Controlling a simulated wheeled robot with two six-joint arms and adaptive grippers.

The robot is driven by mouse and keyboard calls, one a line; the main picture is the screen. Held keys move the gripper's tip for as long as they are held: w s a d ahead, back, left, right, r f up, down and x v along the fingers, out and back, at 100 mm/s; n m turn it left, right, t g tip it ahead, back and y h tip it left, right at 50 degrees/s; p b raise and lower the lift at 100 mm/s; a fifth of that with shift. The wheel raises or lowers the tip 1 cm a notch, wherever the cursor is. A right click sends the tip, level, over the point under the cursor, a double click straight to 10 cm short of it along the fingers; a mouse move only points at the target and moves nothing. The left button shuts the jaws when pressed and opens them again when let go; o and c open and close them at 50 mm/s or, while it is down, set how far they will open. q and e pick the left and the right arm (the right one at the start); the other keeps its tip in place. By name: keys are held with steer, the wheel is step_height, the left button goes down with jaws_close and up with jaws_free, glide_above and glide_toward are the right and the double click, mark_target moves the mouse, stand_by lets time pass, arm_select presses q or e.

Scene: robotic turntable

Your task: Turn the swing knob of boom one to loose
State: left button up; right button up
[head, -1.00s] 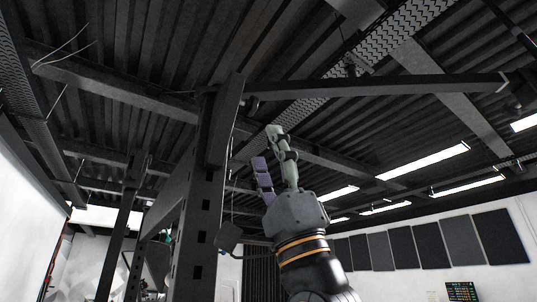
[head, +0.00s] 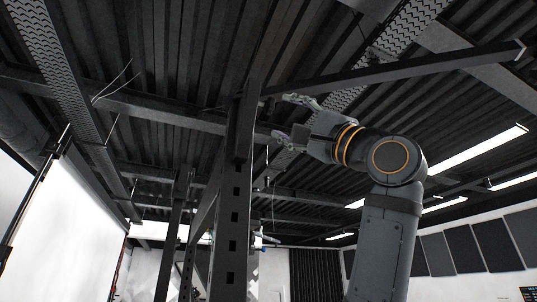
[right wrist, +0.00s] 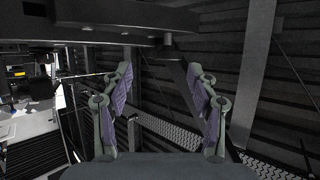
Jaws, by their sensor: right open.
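A long dark boom (head: 400,69) reaches right from the top of a dark upright post (head: 233,200) with square holes. My right gripper (head: 281,117) is to the right of the post and below the boom in the picture, its open fingers pointing left towards the post. In the right wrist view the open, empty fingers (right wrist: 160,76) show with a gap between them. A small dark knob-like stub (right wrist: 168,40) hangs under a dark beam (right wrist: 100,20) beyond the fingertips. I cannot tell for sure that it is the swing knob or read its setting. My left gripper is not in view.
More dark posts (head: 174,230) stand left of the near one. Ceiling beams and perforated trays (head: 55,75) run overhead. A white screen (head: 70,220) is at the left; dark wall panels (head: 495,240) are at the right. A thin cable hangs near the post.

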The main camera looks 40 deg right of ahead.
mark_target(273, 107)
steer(key=r, duration=0.1)
steer(key=r+p, duration=0.1)
steer(key=w+r+p, duration=0.1)
steer(key=shift+a+r, duration=0.35)
steer(key=shift+p+x, duration=0.6)
steer(key=shift+x, duration=0.3)
steer(key=shift+w+a+f, duration=0.15)
steer(key=shift+w, duration=0.5)
steer(key=shift+s, duration=0.15)
steer(key=shift+c, duration=1.2)
steer(key=c, duration=0.9)
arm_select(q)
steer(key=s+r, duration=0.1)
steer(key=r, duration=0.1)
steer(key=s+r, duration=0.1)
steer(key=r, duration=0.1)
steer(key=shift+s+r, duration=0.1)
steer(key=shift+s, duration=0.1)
